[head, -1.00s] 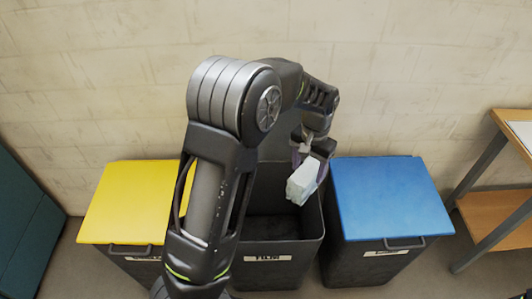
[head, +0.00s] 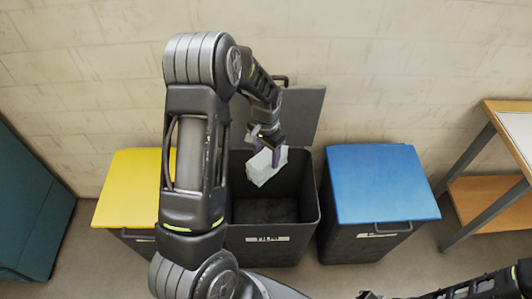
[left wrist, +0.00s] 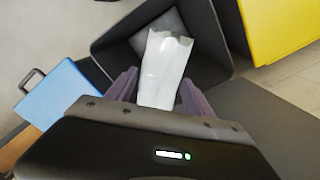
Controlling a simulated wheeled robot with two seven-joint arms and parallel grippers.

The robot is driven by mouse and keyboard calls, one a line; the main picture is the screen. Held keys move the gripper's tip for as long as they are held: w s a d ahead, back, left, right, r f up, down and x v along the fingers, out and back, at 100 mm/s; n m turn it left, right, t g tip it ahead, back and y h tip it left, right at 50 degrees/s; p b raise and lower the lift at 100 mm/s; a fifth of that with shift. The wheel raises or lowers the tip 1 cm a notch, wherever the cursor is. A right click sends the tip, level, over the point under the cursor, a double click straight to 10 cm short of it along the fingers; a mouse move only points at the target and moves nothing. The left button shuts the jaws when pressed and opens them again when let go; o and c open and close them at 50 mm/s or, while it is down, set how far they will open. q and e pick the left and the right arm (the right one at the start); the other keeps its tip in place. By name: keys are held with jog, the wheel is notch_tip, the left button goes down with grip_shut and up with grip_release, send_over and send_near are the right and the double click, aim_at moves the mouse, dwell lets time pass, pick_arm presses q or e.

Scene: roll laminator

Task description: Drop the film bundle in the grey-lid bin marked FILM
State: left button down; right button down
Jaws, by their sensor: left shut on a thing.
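The film bundle (head: 265,169), a pale whitish block, is held in my left gripper (head: 267,152) above the mouth of the middle bin. The gripper is shut on it; in the left wrist view the bundle (left wrist: 163,70) sits between the two purple-grey fingers. The dark bin (head: 290,253) has a FILM label (head: 268,239) on its front. Its grey lid (head: 302,115) stands raised at the back, partly hidden by my left arm. The bin's interior looks empty where it shows. The dark end of my right arm (head: 370,295) is cut off at the bottom edge, so its jaws are unclear.
A yellow-lid bin (head: 130,190) stands on the left, partly behind my left arm. A blue-lid bin (head: 380,185) stands close on the right, lid shut. A wooden-shelved table (head: 490,205) is at far right, a teal cabinet (head: 30,225) at far left. A wall is behind.

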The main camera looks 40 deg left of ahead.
pick_arm(q)
jog(key=shift+f+b, duration=1.75)
jog(key=shift+f, duration=1.4)
jog(key=shift+c, duration=1.5)
grip_release()
jog(key=shift+r, duration=0.1)
notch_tip(320, 180, up, 8)
jog(key=shift+f+b, duration=0.15)
jog(key=shift+b, duration=0.4)
